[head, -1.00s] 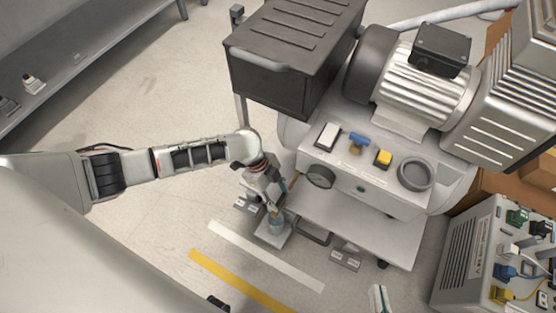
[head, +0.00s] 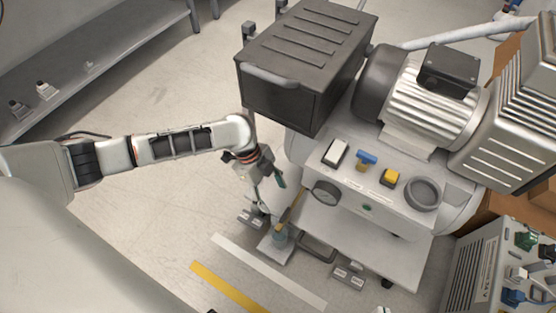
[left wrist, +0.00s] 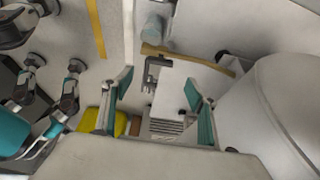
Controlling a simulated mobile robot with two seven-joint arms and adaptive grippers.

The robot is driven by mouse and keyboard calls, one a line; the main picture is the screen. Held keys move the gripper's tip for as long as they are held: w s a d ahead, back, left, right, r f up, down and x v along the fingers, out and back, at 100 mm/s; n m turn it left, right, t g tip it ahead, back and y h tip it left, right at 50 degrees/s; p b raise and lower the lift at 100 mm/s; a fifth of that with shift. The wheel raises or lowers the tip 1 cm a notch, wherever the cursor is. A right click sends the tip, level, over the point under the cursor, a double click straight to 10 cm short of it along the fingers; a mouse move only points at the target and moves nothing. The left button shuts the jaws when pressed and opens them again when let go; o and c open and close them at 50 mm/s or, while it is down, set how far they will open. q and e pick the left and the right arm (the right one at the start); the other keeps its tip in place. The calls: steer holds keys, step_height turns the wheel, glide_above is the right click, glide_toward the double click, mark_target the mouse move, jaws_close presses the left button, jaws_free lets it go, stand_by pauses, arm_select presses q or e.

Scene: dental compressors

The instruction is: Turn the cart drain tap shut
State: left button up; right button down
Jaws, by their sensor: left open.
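My left gripper (head: 270,192) is open and empty beside the front left side of the compressor cart. In the left wrist view its two teal-padded fingers (left wrist: 158,92) stand apart. A brass-coloured pipe (left wrist: 190,58) crosses beyond the fingers, with a dark bent fitting (left wrist: 154,70) under it, which looks like the drain tap. The fitting shows between the fingertips and apart from them; its turn position is unclear. The pipe also shows in the head view (head: 291,208), above a bluish jar (head: 280,237). My right gripper cannot be made out.
The cart's panel (head: 343,190) carries a gauge (head: 326,192), a blue tap-like knob (head: 366,158) and a yellow switch (head: 390,177). A dark box (head: 300,70) stands above the gripper. Pedals (head: 348,276) lie on the floor. Open floor (head: 150,225) lies left.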

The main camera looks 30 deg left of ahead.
arm_select(q)
steer(key=shift+v, duration=1.3)
